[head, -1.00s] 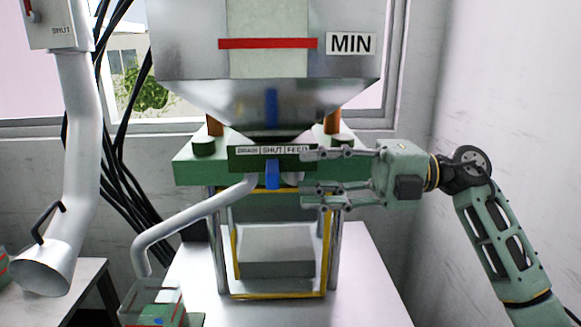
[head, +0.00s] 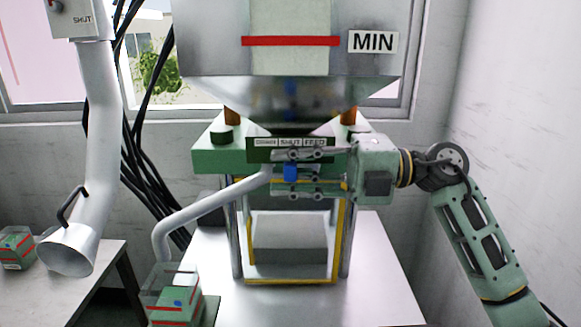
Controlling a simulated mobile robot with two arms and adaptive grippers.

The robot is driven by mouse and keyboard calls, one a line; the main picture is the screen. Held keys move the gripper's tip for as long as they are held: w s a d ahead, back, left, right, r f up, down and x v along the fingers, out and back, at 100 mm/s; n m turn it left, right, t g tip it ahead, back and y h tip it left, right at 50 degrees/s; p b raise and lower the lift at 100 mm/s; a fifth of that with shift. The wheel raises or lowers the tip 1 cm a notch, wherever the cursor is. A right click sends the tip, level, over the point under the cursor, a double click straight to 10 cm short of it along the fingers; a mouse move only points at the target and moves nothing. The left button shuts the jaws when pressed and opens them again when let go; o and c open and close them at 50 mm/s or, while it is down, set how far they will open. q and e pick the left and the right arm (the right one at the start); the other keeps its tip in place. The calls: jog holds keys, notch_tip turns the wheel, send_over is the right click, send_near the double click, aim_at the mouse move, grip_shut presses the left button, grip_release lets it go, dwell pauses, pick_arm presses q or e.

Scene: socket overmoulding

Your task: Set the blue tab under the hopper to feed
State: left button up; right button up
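The blue tab (head: 291,172) hangs under the hopper (head: 290,92), below the middle word SHUT on the dark green label plate (head: 262,155). The plate reads DRAIN, SHUT, FEED from left to right. My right gripper (head: 276,171) reaches in from the right with its fingers level. One finger lies above and one below the visible part of the tab. The fingers stand apart and look open; whether they touch the tab I cannot tell. They cover parts of the tab and plate. My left gripper is not in view.
A grey drain pipe (head: 205,208) slopes from beside the tab down to a clear box (head: 160,282) at lower left. A white pipe (head: 100,150) with a black handle stands further left. Green machine blocks (head: 215,158) flank the plate.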

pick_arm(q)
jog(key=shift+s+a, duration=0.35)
pick_arm(e)
grip_shut()
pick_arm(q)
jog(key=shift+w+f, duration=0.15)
pick_arm(e)
jog(key=d, duration=0.4)
jog(key=shift+o, duration=0.5)
grip_release()
jog(key=shift+d, duration=0.1)
jog(key=o, duration=0.4)
jog(key=shift+d, duration=0.25)
